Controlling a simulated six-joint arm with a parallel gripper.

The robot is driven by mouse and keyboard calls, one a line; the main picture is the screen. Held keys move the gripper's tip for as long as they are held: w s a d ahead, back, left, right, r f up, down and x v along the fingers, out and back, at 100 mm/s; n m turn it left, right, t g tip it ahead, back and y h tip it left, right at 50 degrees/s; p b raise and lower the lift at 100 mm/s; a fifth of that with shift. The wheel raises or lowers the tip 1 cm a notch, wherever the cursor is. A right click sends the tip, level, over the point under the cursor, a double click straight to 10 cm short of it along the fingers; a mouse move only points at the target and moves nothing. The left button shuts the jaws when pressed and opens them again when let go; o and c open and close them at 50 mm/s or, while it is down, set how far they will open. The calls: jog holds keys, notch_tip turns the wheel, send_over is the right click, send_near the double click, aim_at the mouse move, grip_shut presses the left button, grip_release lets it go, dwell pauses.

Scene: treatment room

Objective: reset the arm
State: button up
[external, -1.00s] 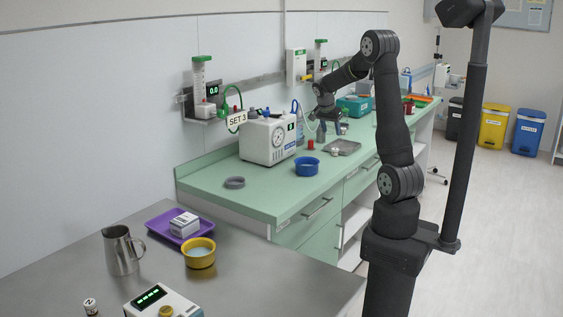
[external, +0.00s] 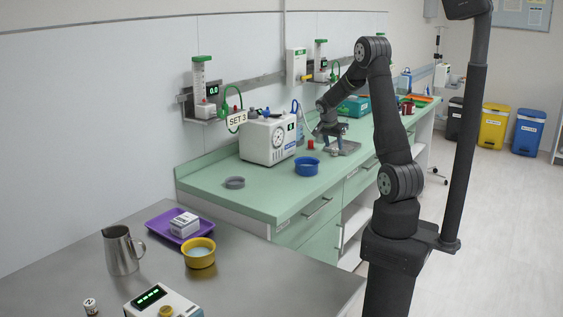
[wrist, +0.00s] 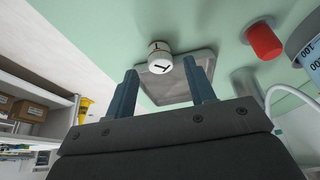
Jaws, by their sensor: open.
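My gripper (external: 332,138) hangs low over the green counter, at the small metal tray (external: 348,147). In the wrist view my gripper (wrist: 160,68) has its two blue-grey fingers spread apart, with nothing held between them. The metal tray (wrist: 168,90) shows between and beyond the fingers. A small white-capped vial marked T (wrist: 159,60) is at the tray's edge, just past the fingertips; whether the vial touches a finger cannot be told. My arm is bent at the elbow and reaches over the counter.
A red cap (external: 311,144), a blue bowl (external: 307,166) and a white gauge unit (external: 267,139) stand left of my gripper. A teal box (external: 354,107) is behind. The green counter (external: 262,190) has clear room at its front. The steel table (external: 255,275) is nearer.

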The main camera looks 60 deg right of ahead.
aim_at(335, 149)
jog(key=x, duration=0.3)
jog(key=shift+d+f, duration=0.1)
jog(key=shift+f, duration=0.15)
notch_tip(335, 149, up, 2)
jog(key=shift+r, duration=0.95)
